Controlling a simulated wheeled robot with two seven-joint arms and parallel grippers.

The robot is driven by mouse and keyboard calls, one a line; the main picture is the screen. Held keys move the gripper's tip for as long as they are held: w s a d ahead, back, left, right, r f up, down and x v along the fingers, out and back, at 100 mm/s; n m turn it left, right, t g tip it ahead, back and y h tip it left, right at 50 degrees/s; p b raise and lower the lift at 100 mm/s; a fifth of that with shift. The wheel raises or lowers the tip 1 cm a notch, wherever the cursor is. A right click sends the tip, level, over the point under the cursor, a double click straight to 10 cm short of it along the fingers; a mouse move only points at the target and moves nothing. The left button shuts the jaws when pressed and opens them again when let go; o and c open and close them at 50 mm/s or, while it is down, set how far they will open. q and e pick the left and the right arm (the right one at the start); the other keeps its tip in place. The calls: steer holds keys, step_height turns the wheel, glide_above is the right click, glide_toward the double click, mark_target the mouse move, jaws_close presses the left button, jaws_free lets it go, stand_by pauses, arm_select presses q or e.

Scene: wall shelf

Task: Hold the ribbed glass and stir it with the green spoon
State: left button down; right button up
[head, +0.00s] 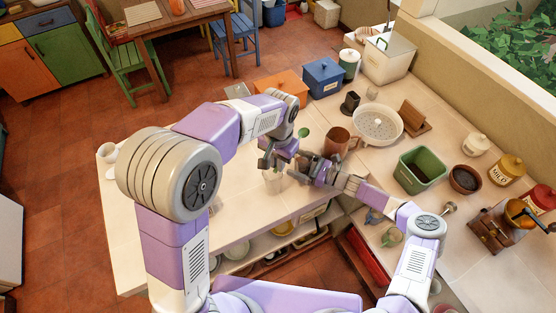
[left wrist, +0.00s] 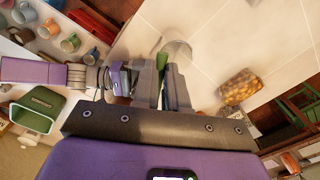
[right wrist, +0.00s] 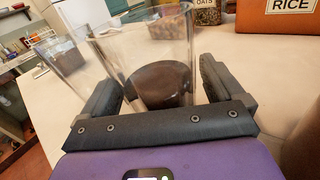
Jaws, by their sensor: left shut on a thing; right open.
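The green spoon (head: 304,132) is held in my left gripper (head: 280,153), above the white counter. In the left wrist view its green part (left wrist: 161,66) shows between the closed fingers. A clear glass (head: 273,182) stands below and beside the left gripper, and shows past the fingertips in the left wrist view (left wrist: 180,48). My right gripper (head: 312,168) is open. In the right wrist view the glass (right wrist: 140,48) stands between its spread fingers; a dark brown round shape shows through it.
A second clear vessel (right wrist: 62,58) shows at left in the right wrist view. A brown mug (head: 338,141) and white colander (head: 377,124) stand behind the right gripper. An orange rice tin (right wrist: 279,15) stands at the back. The counter's left part is mostly clear.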

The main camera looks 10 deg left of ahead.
steer(key=v, duration=1.2)
